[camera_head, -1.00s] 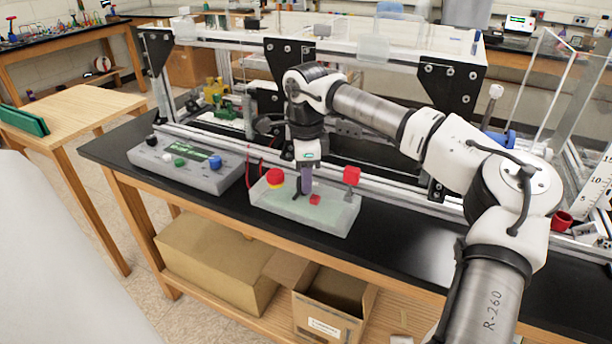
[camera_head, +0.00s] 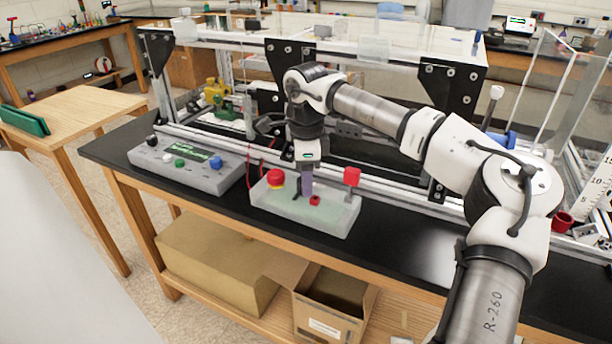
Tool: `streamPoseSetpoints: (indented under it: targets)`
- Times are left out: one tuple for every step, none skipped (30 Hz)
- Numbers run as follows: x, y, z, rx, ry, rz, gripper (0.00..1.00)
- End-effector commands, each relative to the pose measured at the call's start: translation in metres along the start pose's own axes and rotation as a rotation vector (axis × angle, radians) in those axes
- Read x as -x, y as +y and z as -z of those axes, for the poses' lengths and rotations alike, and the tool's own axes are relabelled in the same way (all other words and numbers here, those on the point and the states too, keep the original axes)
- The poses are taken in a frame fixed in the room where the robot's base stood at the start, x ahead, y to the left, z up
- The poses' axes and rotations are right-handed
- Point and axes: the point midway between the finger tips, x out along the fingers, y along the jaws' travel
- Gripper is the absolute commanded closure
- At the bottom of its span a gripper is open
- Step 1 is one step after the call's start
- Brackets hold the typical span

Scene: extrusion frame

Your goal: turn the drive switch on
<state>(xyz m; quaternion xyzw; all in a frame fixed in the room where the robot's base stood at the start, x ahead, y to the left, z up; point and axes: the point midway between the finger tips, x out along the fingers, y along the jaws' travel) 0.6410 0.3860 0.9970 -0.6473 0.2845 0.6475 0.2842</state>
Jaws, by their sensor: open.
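A pale grey-green control box (camera_head: 335,219) sits on the black bench top. It carries a red mushroom button (camera_head: 275,177) with a yellow collar at the left, a small red switch (camera_head: 314,201) in the middle and a red-topped lever or knob (camera_head: 352,176) at the right. I cannot tell from markings which one is the drive switch. My gripper (camera_head: 303,188) points down over the middle of the box, open, just above and left of the small red switch. It partly hides the switch and the box top. I cannot tell whether a finger touches the switch.
A grey panel (camera_head: 185,178) with a display and coloured knobs stands to the left. The aluminium extrusion frame (camera_head: 390,191) runs close behind the box. Thin red wires (camera_head: 248,168) hang between panel and box.

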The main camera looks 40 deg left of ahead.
Motion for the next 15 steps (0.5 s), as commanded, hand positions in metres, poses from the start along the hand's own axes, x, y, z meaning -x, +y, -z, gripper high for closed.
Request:
streamPoseSetpoints:
  targets:
    - [0.003,0.0,0.0,0.0,0.0,0.002,0.48]
    - [0.006,-0.001,0.0,0.0,0.0,0.002,0.48]
    - [0.011,-0.001,0.0,-0.001,0.0,0.003,0.48]
    - [0.015,-0.001,0.0,-0.002,0.001,0.004,0.48]
    - [0.02,-0.001,0.0,-0.001,0.001,0.004,0.48]
    - [0.028,-0.001,0.0,0.0,0.0,0.005,0.48]
    - [0.035,-0.001,0.0,-0.001,0.0,0.005,0.48]
    - [0.042,-0.001,0.0,-0.001,0.001,0.005,0.48]
    - [0.051,-0.001,-0.001,-0.001,0.0,0.005,0.48]
    - [0.059,-0.001,-0.001,-0.001,0.0,0.005,0.48]
    - [0.066,-0.001,-0.001,-0.001,0.0,0.005,0.48]
    - [0.075,-0.001,-0.001,-0.001,0.0,0.004,0.48]
    - [0.082,-0.001,-0.001,0.0,0.0,0.005,0.48]
    - [0.089,-0.001,-0.001,-0.001,0.0,0.005,0.48]
    - [0.098,-0.001,-0.001,-0.001,0.0,0.004,0.48]
